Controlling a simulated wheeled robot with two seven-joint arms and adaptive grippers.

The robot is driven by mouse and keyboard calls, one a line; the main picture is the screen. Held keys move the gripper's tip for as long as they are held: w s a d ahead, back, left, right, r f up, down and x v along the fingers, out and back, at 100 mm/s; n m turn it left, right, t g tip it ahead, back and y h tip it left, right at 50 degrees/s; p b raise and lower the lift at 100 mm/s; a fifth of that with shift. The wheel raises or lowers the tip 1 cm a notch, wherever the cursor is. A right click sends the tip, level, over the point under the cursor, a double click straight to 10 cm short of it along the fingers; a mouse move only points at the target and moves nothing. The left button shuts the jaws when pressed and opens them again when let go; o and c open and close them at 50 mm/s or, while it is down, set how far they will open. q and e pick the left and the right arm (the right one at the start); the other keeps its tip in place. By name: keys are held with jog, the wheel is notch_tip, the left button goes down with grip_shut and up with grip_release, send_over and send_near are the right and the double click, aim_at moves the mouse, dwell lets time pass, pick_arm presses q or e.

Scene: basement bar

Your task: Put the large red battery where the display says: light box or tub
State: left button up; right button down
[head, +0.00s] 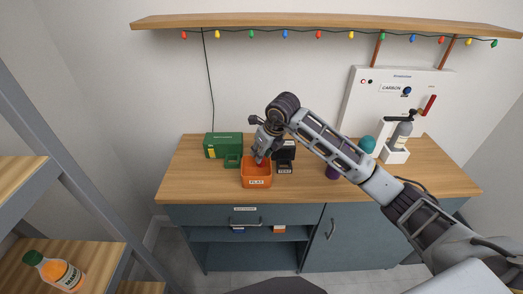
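My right gripper (261,157) reaches in from the right and points down over the orange tub (257,183), whose front label seems to read FLAT. Its fingers are small and dark here, and I cannot tell whether they are open or hold something. I cannot make out a large red battery; the gripper and the tub's walls may hide it. A black device (285,152) stands behind a small dark box (285,170) with a label like TEST; no display reading is legible. A green box (222,144) and a small green container (232,161) stand left. My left gripper is not in view.
The wooden counter (190,179) is clear at far left. A purple item (331,171), teal ball (367,144) and white machine (400,100) with a bottle stand right. A shelf (320,21) with colored lights hangs above. A shelf with an orange bottle (55,271) is at left.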

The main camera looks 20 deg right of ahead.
jog(key=shift+f, duration=0.1)
jog(key=c, duration=1)
grip_release()
jog(key=shift+c, duration=0.2)
jog(key=v, duration=1.2)
